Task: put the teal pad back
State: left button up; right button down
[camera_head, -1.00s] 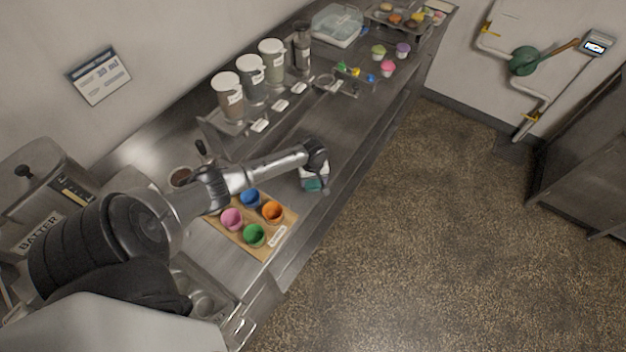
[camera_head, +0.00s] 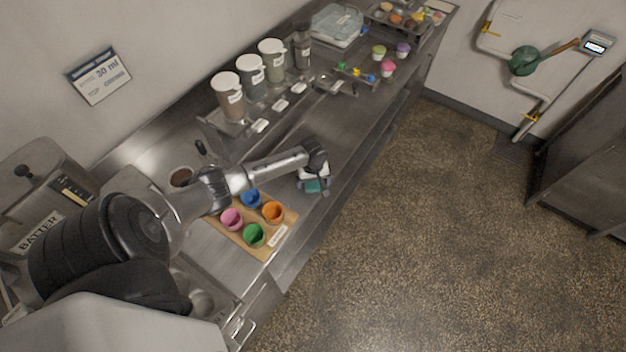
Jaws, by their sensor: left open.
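The teal pad (camera_head: 312,187) lies on the steel counter near its front edge, just right of the wooden cup board. My left gripper (camera_head: 312,180) is directly above the pad, pointing down. It is open, and its fingers are small and partly merge with the pad in the picture. I cannot tell whether the fingers touch the pad. My right gripper is not in view.
A wooden board (camera_head: 262,252) with blue, pink, orange and green cups lies below my left forearm. Lidded containers (camera_head: 251,76) stand at the back on a labelled rack. The counter (camera_head: 345,128) right of the gripper is mostly clear.

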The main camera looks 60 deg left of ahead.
pick_arm(q)
jog(key=shift+r, duration=0.15)
notch_tip(320, 180, up, 10)
jog(key=p, duration=0.1)
jog(key=s+d+f+m, duration=0.2)
jog(key=s+d+m, duration=0.2)
jog(key=d, duration=0.4)
jog(key=s+d+f+m, duration=0.1)
jog(key=s+d+m, duration=0.35)
jog(key=d, duration=0.35)
jog(key=s+d+r+m+t, duration=0.3)
jog(key=s+d+r+m, duration=0.4)
jog(key=s+d, duration=0.4)
jog(key=shift+s+d+r+m+t, duration=0.15)
jog(key=shift+s+d+m+t, duration=0.25)
jog(key=shift+s, duration=0.45)
jog(key=shift+a, duration=0.1)
notch_tip(320, 180, up, 10)
jog(key=p, duration=1)
jog(key=shift+r, duration=0.2)
